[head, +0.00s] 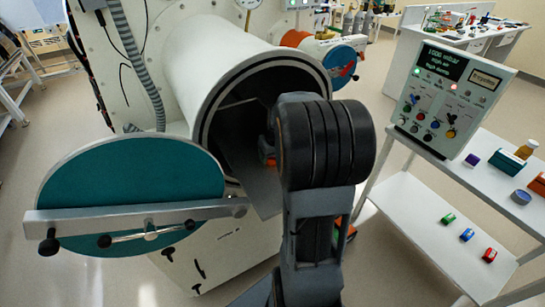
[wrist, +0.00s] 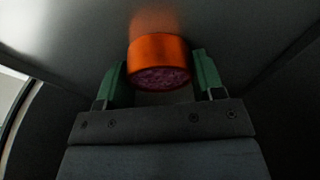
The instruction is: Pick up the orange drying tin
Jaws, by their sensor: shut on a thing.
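The orange drying tin (wrist: 160,52) is a short round can with a dark purplish, grainy-looking face turned toward the wrist camera. In the wrist view my gripper (wrist: 158,76) has its green fingers on either side of the tin and is shut on it. The tin is close to a grey surface that carries an orange glow; I cannot tell whether it touches it. In the head view my arm reaches into the round white antechamber (head: 218,78). A small orange patch (head: 270,161) shows beside the arm there; most of the gripper and tin is hidden.
The antechamber's teal round door (head: 135,190) hangs open at the left with its metal bar. A control panel (head: 453,92) stands at the right above a white shelf cart (head: 440,225) with small coloured items. Grey walls surround the gripper closely.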

